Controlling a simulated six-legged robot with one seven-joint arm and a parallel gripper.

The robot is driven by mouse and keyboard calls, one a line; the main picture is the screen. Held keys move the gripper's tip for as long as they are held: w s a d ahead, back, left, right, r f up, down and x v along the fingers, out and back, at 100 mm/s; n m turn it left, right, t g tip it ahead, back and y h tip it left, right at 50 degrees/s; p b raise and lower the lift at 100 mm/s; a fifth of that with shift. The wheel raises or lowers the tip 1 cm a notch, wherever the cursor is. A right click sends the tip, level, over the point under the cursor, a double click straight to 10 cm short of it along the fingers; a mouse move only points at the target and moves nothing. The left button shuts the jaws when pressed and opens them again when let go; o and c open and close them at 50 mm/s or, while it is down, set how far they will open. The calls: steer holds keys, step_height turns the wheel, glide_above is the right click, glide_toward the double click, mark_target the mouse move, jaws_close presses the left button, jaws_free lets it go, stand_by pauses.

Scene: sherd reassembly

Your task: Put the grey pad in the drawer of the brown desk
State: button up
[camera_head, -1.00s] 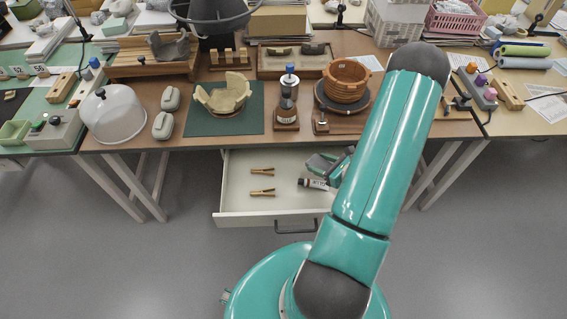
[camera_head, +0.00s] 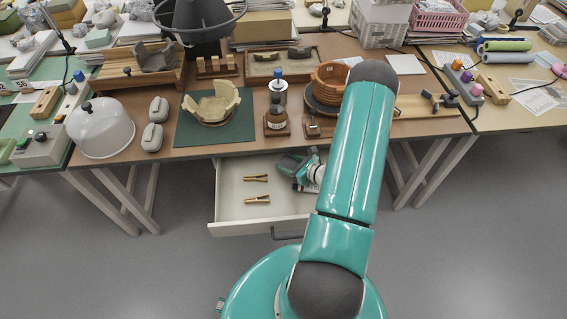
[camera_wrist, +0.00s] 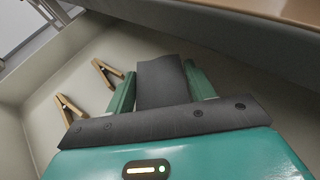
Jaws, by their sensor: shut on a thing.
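My gripper (camera_wrist: 163,82) is shut on a dark grey flat piece, the grey pad (camera_wrist: 160,78), which stands between its two teal fingers in the wrist view. In the head view my gripper (camera_head: 291,164) is inside the open drawer (camera_head: 228,203) of the brown desk (camera_head: 350,132), near the drawer's back. The pad is not clearly visible there. The drawer's pale floor shows around the pad in the wrist view. I cannot tell whether the pad touches the floor. My arm hides the drawer's right part.
Two wooden clothespins, one nearer the back (camera_head: 257,178) and one nearer the front (camera_head: 258,199), lie left of my gripper in the drawer. The desk edge overhangs the drawer's back. A green mat (camera_head: 183,131) with a pale broken bowl (camera_head: 213,105) is above.

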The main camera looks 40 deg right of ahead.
mark_target(284, 163)
steer(key=shift+w+a+f, duration=0.15)
steer(key=shift+w+f, duration=0.4)
steer(key=shift+w, duration=0.2)
steer(key=shift+w+a+f, duration=0.1)
steer(key=shift+w+f, duration=0.45)
steer(key=shift+w, duration=0.2)
steer(key=shift+f, duration=0.15)
steer(key=o, duration=1.1)
steer(key=shift+c, duration=0.2)
steer(key=shift+r, duration=0.25)
steer(key=v, duration=1.2)
steer(key=shift+r, duration=0.1)
